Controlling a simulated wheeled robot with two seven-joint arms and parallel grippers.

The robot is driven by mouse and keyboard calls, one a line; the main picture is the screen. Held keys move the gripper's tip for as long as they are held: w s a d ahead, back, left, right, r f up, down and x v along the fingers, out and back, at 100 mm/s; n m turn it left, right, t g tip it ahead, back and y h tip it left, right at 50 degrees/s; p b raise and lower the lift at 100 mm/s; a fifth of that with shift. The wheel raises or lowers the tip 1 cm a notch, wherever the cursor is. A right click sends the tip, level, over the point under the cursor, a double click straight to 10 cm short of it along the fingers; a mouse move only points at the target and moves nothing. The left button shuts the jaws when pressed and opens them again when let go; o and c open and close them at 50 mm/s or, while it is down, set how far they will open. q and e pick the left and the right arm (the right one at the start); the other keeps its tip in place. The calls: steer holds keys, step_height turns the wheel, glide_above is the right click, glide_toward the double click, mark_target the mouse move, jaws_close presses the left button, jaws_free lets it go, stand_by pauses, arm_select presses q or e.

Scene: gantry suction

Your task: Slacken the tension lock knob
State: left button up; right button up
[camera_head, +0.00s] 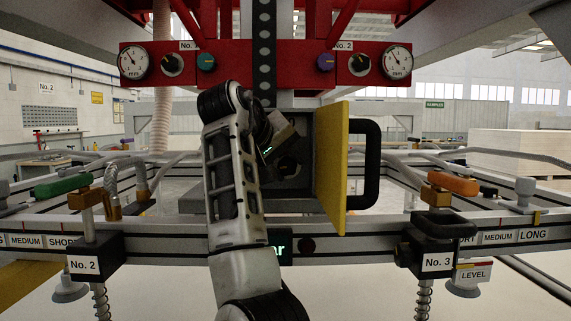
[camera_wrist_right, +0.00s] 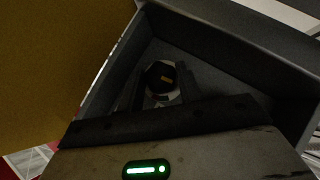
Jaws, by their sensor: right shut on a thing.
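A dark knob (camera_wrist_right: 162,74) with a yellow mark sits on a pale dial plate inside a grey open-fronted box (camera_wrist_right: 215,60), and I take it as the tension lock knob. My right gripper (camera_head: 287,156) reaches into this box in the head view. In the right wrist view its fingers (camera_wrist_right: 158,92) are shut on the knob, partly hidden behind the gripper body. In the head view my arm and gripper hide much of the box's left side. My left gripper is not in view.
The box's yellow door (camera_head: 332,165) stands open on the right, with a black handle (camera_head: 368,165). Above is a red panel (camera_head: 265,62) with gauges and several knobs. Clamp posts with a green handle (camera_head: 64,186) and an orange handle (camera_head: 453,183) flank the box along a rail.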

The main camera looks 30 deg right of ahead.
steer(key=shift+n+h, duration=0.4)
steer(key=shift+h, duration=0.1)
stand_by(0.3)
steer(key=o, duration=0.7)
steer(key=shift+a, duration=0.1)
arm_select(q)
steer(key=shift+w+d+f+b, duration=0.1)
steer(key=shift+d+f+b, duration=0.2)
steer(key=shift+b, duration=0.75)
arm_select(e)
steer(key=v, duration=1.6)
steer(key=shift+w+a+f, duration=0.1)
steer(key=shift+w+f, duration=0.05)
steer(key=shift+w, duration=0.05)
